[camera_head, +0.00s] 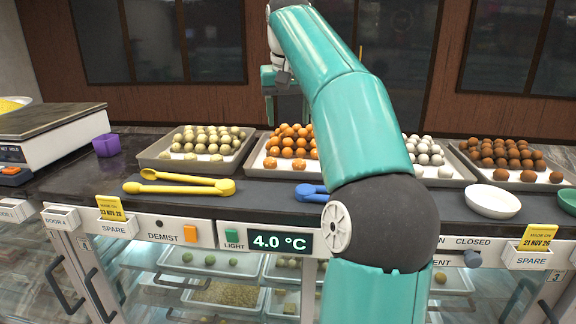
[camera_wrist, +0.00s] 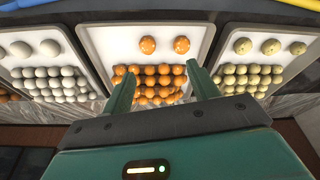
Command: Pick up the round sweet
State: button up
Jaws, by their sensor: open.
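Round sweets lie in several trays on the counter. Orange sweets (camera_head: 291,141) fill a white tray (camera_head: 256,166) in the middle, partly hidden by my arm. In the wrist view, two orange sweets (camera_wrist: 148,45) lie apart from the packed orange rows (camera_wrist: 160,95). Pale green-yellow sweets (camera_head: 208,137), white sweets (camera_head: 425,150) and brown sweets (camera_head: 505,152) lie in other trays. My gripper (camera_wrist: 160,70) is open and empty, its two fingers apart in front of the orange tray. It is mostly hidden in the head view.
Yellow tongs (camera_head: 180,185) and partly hidden blue tongs (camera_head: 312,192) lie on the counter's front ledge. A white dish (camera_head: 493,201) sits at right. A scale (camera_head: 45,140) and a purple cup (camera_head: 106,145) stand at left. A glass case with trays is below.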

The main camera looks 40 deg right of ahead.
jog(key=s+d, duration=0.1)
jog(key=d, duration=0.1)
send_over(299, 160)
jog(key=s+a, duration=0.1)
jog(key=shift+m, duration=0.3)
notch_tip(299, 160, down, 7)
jog(key=shift+a+f, duration=0.15)
jog(key=x, duration=0.5)
jog(key=shift+s+d+f, duration=0.1)
jog(key=shift+d+f, duration=0.15)
jog(key=shift+f, duration=0.05)
jog(key=shift+c, duration=0.5)
jog(key=c, duration=1)
